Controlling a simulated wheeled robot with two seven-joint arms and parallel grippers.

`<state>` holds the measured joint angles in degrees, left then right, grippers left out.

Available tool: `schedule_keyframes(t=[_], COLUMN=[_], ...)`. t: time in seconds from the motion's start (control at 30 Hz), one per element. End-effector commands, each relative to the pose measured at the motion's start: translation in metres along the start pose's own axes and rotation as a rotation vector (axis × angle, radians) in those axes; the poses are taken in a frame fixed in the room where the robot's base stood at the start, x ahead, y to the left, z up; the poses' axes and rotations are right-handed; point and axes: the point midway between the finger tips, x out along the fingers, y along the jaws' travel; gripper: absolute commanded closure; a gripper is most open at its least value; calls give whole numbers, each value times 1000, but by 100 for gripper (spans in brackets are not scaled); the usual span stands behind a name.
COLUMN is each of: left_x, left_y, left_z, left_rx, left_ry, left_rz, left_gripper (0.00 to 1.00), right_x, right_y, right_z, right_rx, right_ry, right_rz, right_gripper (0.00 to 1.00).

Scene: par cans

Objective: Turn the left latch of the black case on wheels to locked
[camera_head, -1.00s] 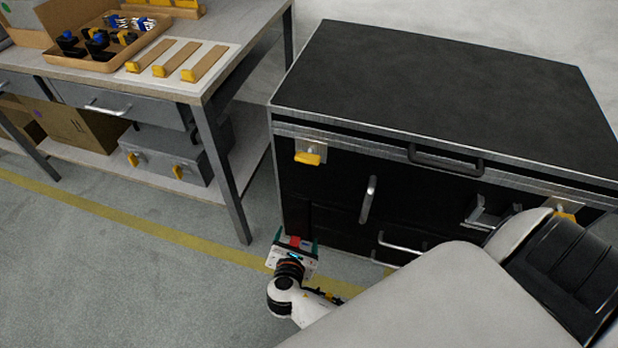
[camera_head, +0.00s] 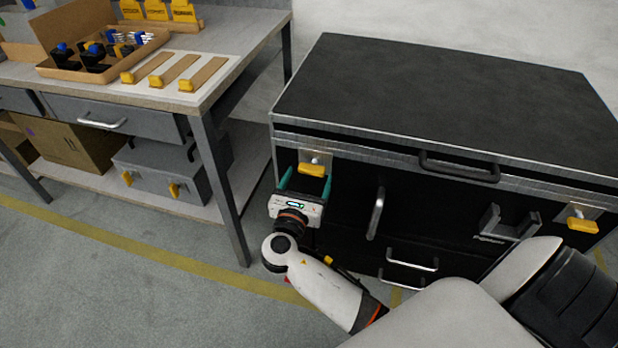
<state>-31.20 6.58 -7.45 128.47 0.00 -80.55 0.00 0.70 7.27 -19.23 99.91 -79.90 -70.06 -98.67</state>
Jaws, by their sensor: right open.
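The black case (camera_head: 440,100) stands at the right with its front towards me. Its left latch (camera_head: 312,169) is a yellow handle on a metal plate near the top left of the front, lying roughly level. The right latch (camera_head: 582,224) is a similar yellow handle, tilted slightly down to the right in the picture. My right gripper (camera_head: 306,182) is open and empty, its green-tipped fingers pointing up at the left latch, one to each side of the handle in the picture. I cannot tell whether they touch it. The case's wheels are hidden. My left gripper is not in view.
A handle (camera_head: 376,213), drawer pulls (camera_head: 412,258) and a metal bracket (camera_head: 508,225) stand out from the case front. A workbench (camera_head: 222,60) with a parts tray (camera_head: 72,72) stands left, with a grey box (camera_head: 160,170) on its lower shelf. Floor between is clear.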

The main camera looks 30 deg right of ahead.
Motion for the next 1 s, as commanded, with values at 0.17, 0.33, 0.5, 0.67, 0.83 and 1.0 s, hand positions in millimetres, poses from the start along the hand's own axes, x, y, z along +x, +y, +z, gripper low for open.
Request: schedule_keyframes(t=[0.17, 0.33, 0.5, 0.67, 0.83, 1.0], left_x=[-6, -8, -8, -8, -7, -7], left_y=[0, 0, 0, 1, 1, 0], left_z=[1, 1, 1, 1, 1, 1], left_rx=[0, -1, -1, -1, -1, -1], left_ry=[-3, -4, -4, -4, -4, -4], left_rz=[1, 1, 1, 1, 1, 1], left_gripper=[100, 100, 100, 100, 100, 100], right_x=[14, 16, 15, 15, 15, 15], right_y=[0, 0, 0, 0, 0, 0], right_z=[0, 0, 0, 0, 0, 0], right_rx=[0, 0, 0, 0, 1, 26], right_ry=[0, -1, -1, -1, -1, -2], right_rz=[0, 0, 0, 0, 0, 0], right_gripper=[20, 20, 27, 53, 65, 65])
